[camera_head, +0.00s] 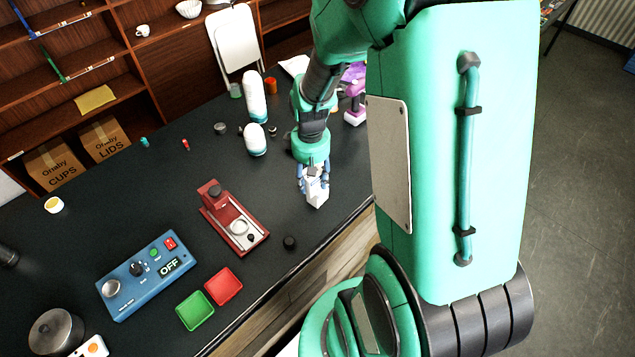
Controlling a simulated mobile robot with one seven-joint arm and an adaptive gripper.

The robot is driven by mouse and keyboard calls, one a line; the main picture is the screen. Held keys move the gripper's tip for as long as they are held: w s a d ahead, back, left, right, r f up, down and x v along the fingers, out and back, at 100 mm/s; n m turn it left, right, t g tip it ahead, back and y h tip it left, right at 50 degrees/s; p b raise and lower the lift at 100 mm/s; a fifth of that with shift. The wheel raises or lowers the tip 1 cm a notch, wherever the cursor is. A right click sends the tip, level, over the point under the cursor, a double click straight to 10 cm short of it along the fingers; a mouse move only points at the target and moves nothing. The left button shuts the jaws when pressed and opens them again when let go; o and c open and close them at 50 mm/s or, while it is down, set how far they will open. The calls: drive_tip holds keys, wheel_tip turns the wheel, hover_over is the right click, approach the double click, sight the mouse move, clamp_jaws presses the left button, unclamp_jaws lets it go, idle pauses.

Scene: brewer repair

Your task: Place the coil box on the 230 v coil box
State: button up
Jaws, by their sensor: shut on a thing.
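My gripper (313,177) points down over the dark table, near its front edge. It is shut on a small white box (316,193), which I take to be the coil box. The fingers cover the upper part of the box. I cannot tell whether its lower end touches the table or hangs just above it. No label reading 230 V is legible, so I cannot tell which thing is the 230 V coil box, or whether it is hidden.
Left of my gripper is a red device (252,237). Further left are a blue control box (130,297) reading OFF, a green tray (195,311) and a red tray (223,286). White bottles (255,105) stand behind. A black knob (289,242) lies near the front edge.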

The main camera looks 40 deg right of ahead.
drive_tip(key=s+a+p, duration=0.2)
drive_tip(key=s+a, duration=0.2)
drive_tip(key=s, duration=0.8)
drive_tip(key=shift+r, duration=0.3)
approach(318, 200)
drive_tip(key=w+d, duration=0.2)
drive_tip(key=shift+w+d+r+p, duration=0.25)
drive_tip(key=shift+w+r+p, duration=0.1)
drive_tip(key=shift+w+r, duration=0.05)
drive_tip(key=shift+f, duration=1.75)
drive_tip(key=shift+f, duration=0.15)
drive_tip(key=o, duration=1.3)
